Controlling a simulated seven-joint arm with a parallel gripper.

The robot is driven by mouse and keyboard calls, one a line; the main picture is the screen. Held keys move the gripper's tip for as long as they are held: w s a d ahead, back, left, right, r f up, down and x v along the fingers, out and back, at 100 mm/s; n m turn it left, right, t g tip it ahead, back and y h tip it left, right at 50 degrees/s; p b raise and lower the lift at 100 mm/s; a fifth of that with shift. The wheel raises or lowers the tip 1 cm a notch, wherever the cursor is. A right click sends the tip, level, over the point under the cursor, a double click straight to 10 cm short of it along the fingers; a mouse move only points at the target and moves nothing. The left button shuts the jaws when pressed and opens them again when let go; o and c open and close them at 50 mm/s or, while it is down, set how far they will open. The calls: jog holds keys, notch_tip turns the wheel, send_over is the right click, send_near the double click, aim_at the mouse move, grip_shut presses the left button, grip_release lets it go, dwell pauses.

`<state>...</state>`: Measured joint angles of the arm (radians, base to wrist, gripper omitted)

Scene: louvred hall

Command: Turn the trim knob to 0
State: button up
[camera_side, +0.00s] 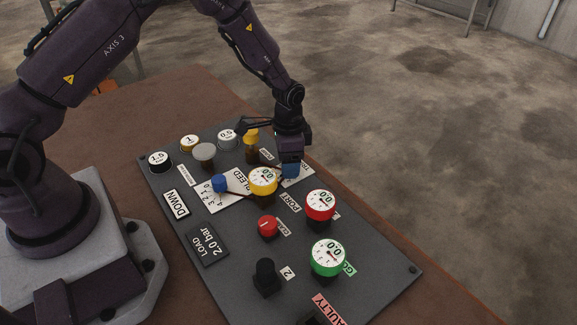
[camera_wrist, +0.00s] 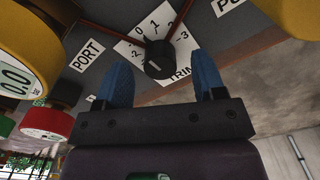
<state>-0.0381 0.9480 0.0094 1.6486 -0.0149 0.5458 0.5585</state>
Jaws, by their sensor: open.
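The trim knob (camera_wrist: 158,60) is black and round, on a white TRIM scale plate (camera_wrist: 133,48) with numbers around it, in the wrist view. A small pale mark shows on the knob's face; I cannot tell surely which number it points to. My gripper (camera_wrist: 163,76) is open, with one blue finger on each side of the knob in the picture. I cannot tell whether the fingers touch it. In the side view my gripper (camera_side: 290,167) points down at the panel's far edge and hides the trim knob.
The dark panel (camera_side: 213,267) lies on a brown table. Yellow (camera_side: 263,182), red (camera_side: 320,205) and green (camera_side: 327,257) gauges stand near my gripper. A blue knob (camera_side: 219,183), a small red knob (camera_side: 268,227) and a black knob (camera_side: 266,277) also rise from it.

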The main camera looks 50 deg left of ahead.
jog(key=shift+r, duration=3.05)
jog(key=shift+r, duration=0.1)
notch_tip(320, 180, up, 22)
jog(key=s+t, duration=0.2)
jog(key=s+d+r+t, duration=0.2)
jog(key=s+r, duration=0.6)
jog(key=s+f+n, duration=0.2)
jog(key=s+n, duration=0.1)
jog(key=s, duration=0.4)
jog(key=s+f+n+t, duration=0.1)
jog(key=s+f+n, duration=0.1)
jog(key=s, duration=0.5)
jog(key=shift+n+t, duration=0.3)
jog(key=shift+n, duration=0.1)
